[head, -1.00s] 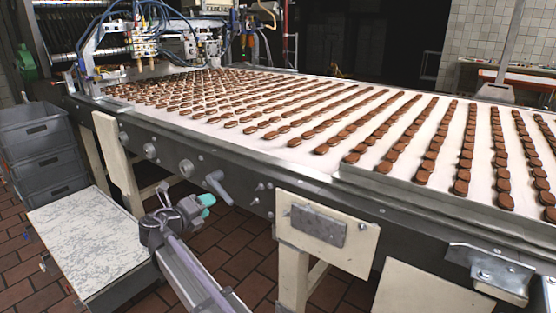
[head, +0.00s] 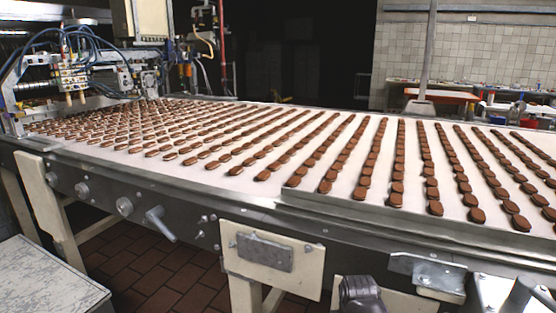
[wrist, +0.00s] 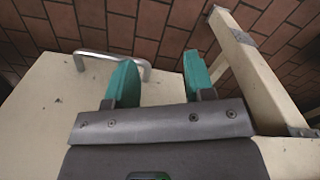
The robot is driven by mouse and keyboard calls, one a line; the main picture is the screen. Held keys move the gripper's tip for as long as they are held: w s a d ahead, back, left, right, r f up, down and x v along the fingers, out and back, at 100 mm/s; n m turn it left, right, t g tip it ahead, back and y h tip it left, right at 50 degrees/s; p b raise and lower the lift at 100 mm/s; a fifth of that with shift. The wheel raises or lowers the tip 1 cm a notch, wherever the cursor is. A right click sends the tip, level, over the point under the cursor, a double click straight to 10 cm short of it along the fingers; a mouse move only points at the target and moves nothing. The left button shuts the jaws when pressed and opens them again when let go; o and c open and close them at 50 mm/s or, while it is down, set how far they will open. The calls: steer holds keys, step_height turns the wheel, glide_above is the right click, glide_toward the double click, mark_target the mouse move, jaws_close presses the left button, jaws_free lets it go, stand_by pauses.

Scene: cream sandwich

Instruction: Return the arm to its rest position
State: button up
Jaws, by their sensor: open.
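My gripper (wrist: 161,80) shows in the wrist view with its two teal fingers apart and nothing between them. It is over a cream panel (wrist: 40,110) with a bent metal handle (wrist: 110,59), and the tiled floor shows beyond. I cannot tell how far the fingers are from the panel. In the head view, part of my arm (head: 361,296) shows at the bottom edge, in front of the conveyor's side. The gripper's fingers do not show there.
The conveyor (head: 290,198) carries many rows of brown sandwich biscuits (head: 394,190). Its side has a lever (head: 160,224), knobs and a metal bracket (head: 428,273). A cream beam (wrist: 245,65) stands right of my gripper. A pale-topped surface (head: 45,280) is at lower left.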

step_height(320, 180, up, 25)
steer(key=p, duration=2.5)
steer(key=shift+w+d+r, duration=0.15)
steer(key=shift+w+d, duration=0.05)
steer(key=shift+d, duration=0.1)
